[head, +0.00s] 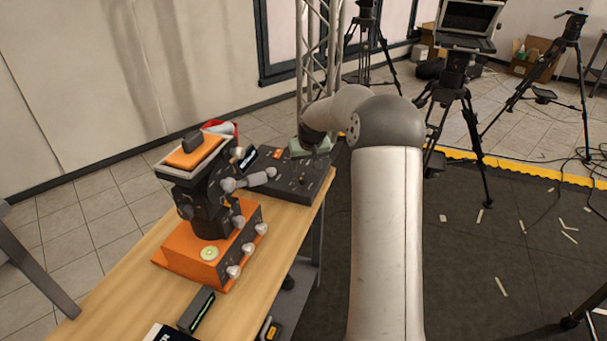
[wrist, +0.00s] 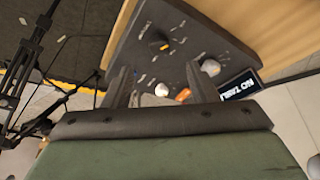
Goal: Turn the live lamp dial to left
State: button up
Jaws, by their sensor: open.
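The dark control panel (head: 290,180) lies at the far end of the wooden table; it also fills the upper middle of the wrist view (wrist: 125,40). A black dial with an orange pointer mark (wrist: 158,42) sits on it with small white labels around it; the labels are too small to read, so I cannot tell that it is the live lamp dial. My gripper (wrist: 160,82) is open over the panel, its two dark fingers apart, with the black dial beyond the fingertips. In the head view, the gripper's fingers are mostly hidden.
The panel also carries silver knobs (wrist: 210,68), an orange button (wrist: 183,94) and a small lit display (wrist: 237,86). An orange device (head: 205,250) with knobs stands on the table (head: 120,290), left of my arm. Tripods (head: 462,110) stand on the floor beyond.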

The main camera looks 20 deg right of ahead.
aim_at(303, 178)
jog(key=p+x, duration=0.1)
jog(key=x, duration=0.7)
jog(key=shift+d, duration=0.1)
jog(key=c, duration=1)
